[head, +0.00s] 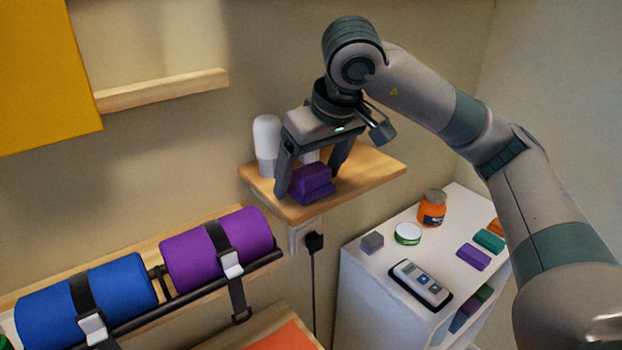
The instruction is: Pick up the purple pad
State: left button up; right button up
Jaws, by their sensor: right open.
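A purple pad (310,178) sits on a small wooden wall shelf, with another purple piece directly under it or forming its lower layer; I cannot tell which. My right gripper (309,176) is above the shelf, pointing down and open. Its fingers stand on either side of the purple pad, and I cannot tell whether they touch it. Another flat purple block (473,257) lies on the white cabinet at the right. My left gripper is not in view.
A white bottle (266,140) stands on the wooden shelf (375,166) left of my gripper. The white cabinet top (385,262) holds an orange jar (432,207), a round tin (408,233), a grey cube (372,242) and a handheld device (421,283). Purple (217,248) and blue (87,298) rolls are strapped at lower left.

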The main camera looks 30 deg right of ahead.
aim_at(309, 167)
jog(key=shift+c, duration=0.2)
jog(key=c, duration=1.1)
jog(key=shift+r, duration=0.1)
jog(key=shift+r+b, duration=0.65)
jog(key=shift+r, duration=0.1)
notch_tip(309, 167, up, 2)
jog(key=shift+r+b, duration=0.1)
jog(key=shift+b, duration=0.5)
jog(key=s+d+r+b, duration=0.2)
jog(key=s+d+r, duration=0.4)
jog(key=s, duration=0.3)
jog(key=shift+s+d+r, duration=0.3)
jog(key=shift+d+r, duration=0.05)
jog(key=shift+r, duration=0.2)
